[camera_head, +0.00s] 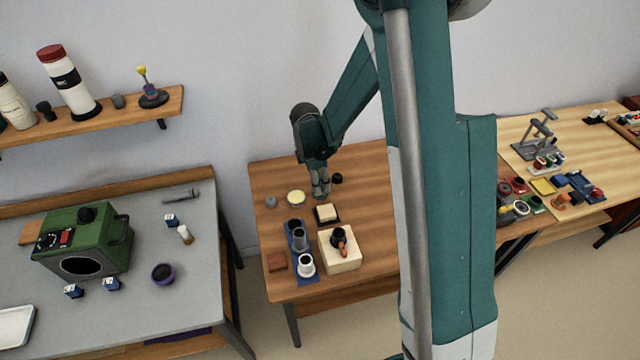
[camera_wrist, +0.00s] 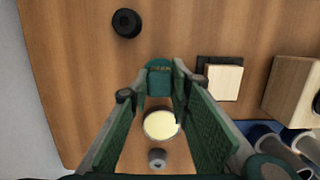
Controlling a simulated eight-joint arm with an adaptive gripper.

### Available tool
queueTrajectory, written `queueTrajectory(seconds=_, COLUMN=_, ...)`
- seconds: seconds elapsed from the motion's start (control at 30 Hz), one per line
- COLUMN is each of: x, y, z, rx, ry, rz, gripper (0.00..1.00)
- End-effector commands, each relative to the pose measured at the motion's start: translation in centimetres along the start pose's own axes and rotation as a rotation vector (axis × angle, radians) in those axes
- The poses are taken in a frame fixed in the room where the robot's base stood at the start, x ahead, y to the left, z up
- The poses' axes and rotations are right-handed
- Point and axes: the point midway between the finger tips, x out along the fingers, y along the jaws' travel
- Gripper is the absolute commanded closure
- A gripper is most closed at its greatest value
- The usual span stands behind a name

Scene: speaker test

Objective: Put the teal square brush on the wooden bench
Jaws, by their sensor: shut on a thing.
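My gripper (camera_head: 320,190) is over the wooden bench (camera_head: 365,190) in the middle of the head view, pointing down. In the wrist view its two green-padded fingers (camera_wrist: 157,95) are closed on a teal block-shaped thing, which looks like the teal square brush (camera_wrist: 159,82). The brush shows only as a small teal patch at the fingertips in the head view (camera_head: 321,196). It is over or on the bench top; I cannot tell whether it touches the wood. The bench top (camera_wrist: 75,75) fills most of the wrist view.
Around the gripper are a cream-topped round tin (camera_head: 296,197), a black knob (camera_head: 337,178), a small grey cylinder (camera_head: 271,202) and a pale block on a dark base (camera_head: 326,213). A blue tray (camera_head: 311,278) and a larger wooden block (camera_head: 340,262) stand nearer the front.

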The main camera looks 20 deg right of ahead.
Motion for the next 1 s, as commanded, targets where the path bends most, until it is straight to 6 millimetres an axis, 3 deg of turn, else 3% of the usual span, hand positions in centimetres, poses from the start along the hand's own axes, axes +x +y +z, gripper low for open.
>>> queueTrajectory(seconds=0.53, x=0.82, y=0.0, z=-0.12, rx=0.0, ry=0.0, rz=0.0, gripper=0.94)
queueTrajectory(seconds=0.57, x=0.77, y=0.0, z=-0.12, rx=0.0, ry=0.0, rz=0.0, gripper=0.76)
queueTrajectory(seconds=0.67, x=0.74, y=0.0, z=-0.11, rx=0.0, ry=0.0, rz=0.0, gripper=0.63)
queueTrajectory(seconds=1.0, x=0.7, y=0.0, z=-0.11, rx=0.0, ry=0.0, rz=0.0, gripper=0.63)
